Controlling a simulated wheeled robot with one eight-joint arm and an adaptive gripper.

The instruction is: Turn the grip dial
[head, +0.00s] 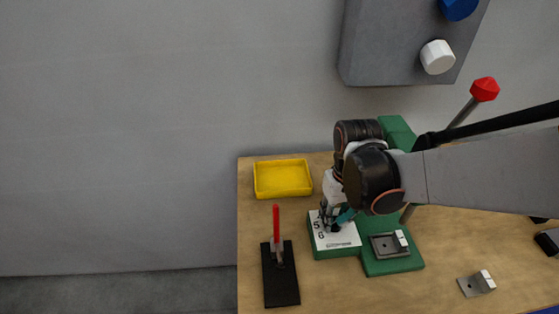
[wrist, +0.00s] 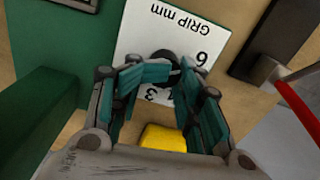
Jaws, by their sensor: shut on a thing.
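The grip dial is a dark round knob (wrist: 166,62) on a white plate (wrist: 150,30) printed with numbers and "GRIP mm". In the head view the white plate (head: 345,240) tops a green block on the bench, and the knob is mostly hidden by my gripper (head: 334,218). In the wrist view my gripper (wrist: 163,78) points at the plate, with its teal-padded fingers on both sides of the knob and shut on it. The fingers cover some of the plate's numbers. The dial's pointer cannot be made out.
A yellow tray (head: 282,179) lies behind the plate. A black base with an upright red handle (head: 276,220) stands to its left. A green fixture (head: 392,262) with a metal block is close on the right. A red-knobbed lever (head: 484,89) and a grey wall box (head: 395,45) are further back.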

